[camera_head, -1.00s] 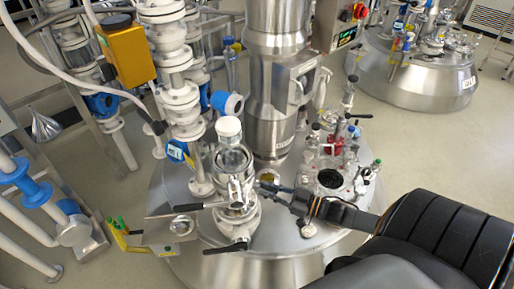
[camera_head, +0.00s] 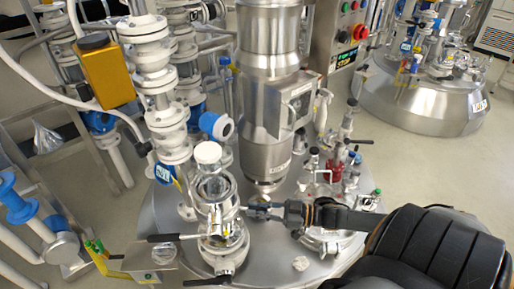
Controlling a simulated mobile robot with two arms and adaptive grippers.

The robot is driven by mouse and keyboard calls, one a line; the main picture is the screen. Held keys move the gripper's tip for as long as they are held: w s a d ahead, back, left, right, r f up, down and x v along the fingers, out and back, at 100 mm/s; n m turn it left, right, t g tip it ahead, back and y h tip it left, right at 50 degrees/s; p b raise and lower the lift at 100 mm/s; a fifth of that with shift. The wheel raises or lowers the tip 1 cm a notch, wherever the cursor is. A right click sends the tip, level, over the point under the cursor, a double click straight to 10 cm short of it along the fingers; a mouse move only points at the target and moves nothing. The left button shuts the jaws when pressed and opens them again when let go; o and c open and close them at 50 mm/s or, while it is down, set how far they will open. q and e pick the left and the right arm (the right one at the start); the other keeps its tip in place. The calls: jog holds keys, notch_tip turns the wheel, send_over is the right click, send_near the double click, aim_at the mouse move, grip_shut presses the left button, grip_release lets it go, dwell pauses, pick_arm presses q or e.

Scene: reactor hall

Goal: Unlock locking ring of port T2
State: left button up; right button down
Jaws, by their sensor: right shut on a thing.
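Port T2 (camera_head: 222,258) appears to be the steel flanged port at the front left of the vessel lid, below a glass cylinder; I cannot read a label. Its locking ring (camera_head: 236,238) is bright metal and partly hidden by fittings. My right gripper (camera_head: 250,211) comes in from the right, its dark fingers closed at the ring's upper right side, apparently on a small part of it. The exact contact is too small to make out. My left gripper is not in view.
A black lever (camera_head: 163,238) sticks out left of the port and another (camera_head: 208,281) below it. A tall steel column (camera_head: 268,95) stands behind my gripper. Glass-capped fittings (camera_head: 335,175) crowd the lid to the right. A white pipe stack (camera_head: 160,95) stands at left.

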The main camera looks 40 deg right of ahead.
jog(key=shift+w+d+r, duration=0.1)
jog(key=c, duration=1.3)
grip_release()
jog(key=shift+c, duration=0.2)
jog(key=shift+d, duration=0.1)
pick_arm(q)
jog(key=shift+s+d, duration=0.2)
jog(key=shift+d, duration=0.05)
pick_arm(e)
jog(key=v, duration=1.2)
